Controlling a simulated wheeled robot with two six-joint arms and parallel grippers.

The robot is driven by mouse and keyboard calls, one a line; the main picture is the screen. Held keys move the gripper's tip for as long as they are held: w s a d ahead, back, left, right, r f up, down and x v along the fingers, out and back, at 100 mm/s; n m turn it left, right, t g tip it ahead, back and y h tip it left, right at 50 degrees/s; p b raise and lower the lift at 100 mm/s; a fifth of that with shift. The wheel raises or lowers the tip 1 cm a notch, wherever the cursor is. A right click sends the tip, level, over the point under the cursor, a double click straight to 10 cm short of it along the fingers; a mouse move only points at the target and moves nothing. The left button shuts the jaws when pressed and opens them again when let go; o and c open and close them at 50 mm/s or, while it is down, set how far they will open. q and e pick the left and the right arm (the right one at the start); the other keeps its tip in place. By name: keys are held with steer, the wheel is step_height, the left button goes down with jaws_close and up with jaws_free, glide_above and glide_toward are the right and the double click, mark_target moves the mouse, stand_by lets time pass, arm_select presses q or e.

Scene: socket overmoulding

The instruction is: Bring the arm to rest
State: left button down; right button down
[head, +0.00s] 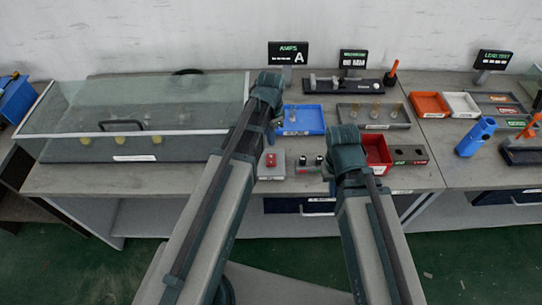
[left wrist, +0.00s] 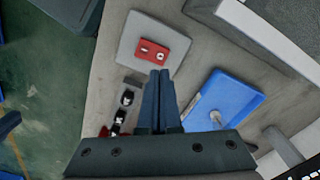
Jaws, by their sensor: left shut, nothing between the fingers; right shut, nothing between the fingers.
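My left gripper (head: 271,137) hangs fingers down over the bench, between the blue tray and the red block on its grey plate. In the left wrist view its two fingers (left wrist: 160,100) are together with nothing between them. My right gripper (head: 332,187) points down in front of the red bin. It is mostly hidden by its own wrist, and I see nothing held in it. Both arms reach forward over the workbench (head: 230,182).
The blue tray (head: 303,120) holds small parts. The red block (head: 270,159) sits on a grey plate. Nearby are a strip with black knobs (head: 302,160), a red bin (head: 378,150) and a grey tray (head: 372,125). A glass-walled enclosure (head: 140,105) stands left. An upright sign (head: 288,52) stands behind.

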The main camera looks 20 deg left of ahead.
stand_by(0.4)
arm_select(q)
steer(key=s+d+n+y, duration=0.1)
steer(key=s+d+n, duration=0.4)
steer(key=s+d, duration=0.5)
steer(key=s, duration=0.4)
steer(key=shift+s+d, duration=0.15)
steer(key=shift+d, duration=0.1)
steer(key=shift+a+r, duration=0.1)
